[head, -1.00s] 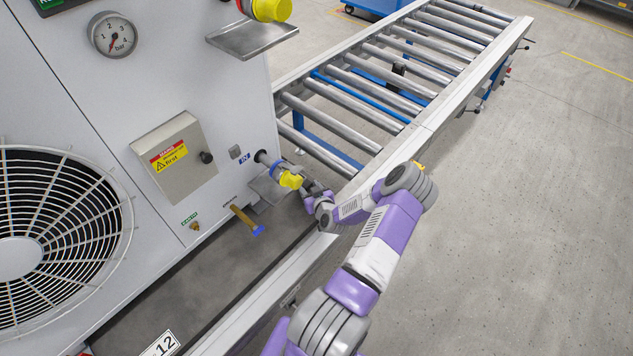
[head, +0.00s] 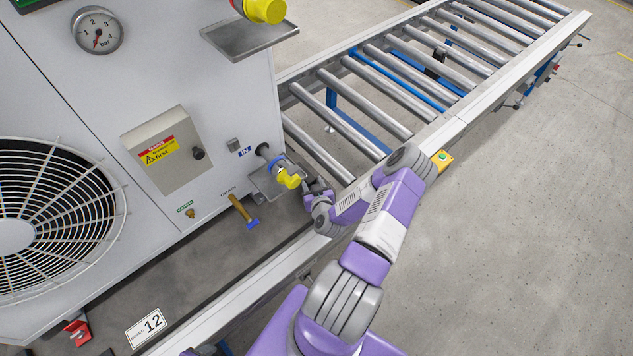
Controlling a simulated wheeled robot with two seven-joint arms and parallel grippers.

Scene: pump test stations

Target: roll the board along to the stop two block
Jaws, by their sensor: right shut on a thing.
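The board (head: 215,265) is a dark grey slab on the roller conveyor, with a white label reading 12 near its lower left end. It carries a large grey machine (head: 100,130) with a fan grille and gauge. My right gripper (head: 311,188) is at the board's far right corner, just right of a yellow-capped fitting (head: 289,178). My left gripper is not in view.
Bare rollers (head: 345,125) of the conveyor stretch to the upper right. A yellow box (head: 443,158) with a green button is on its outer rail (head: 480,105). A blue-ended handle (head: 243,212) sticks out from the machine. The floor at right is clear.

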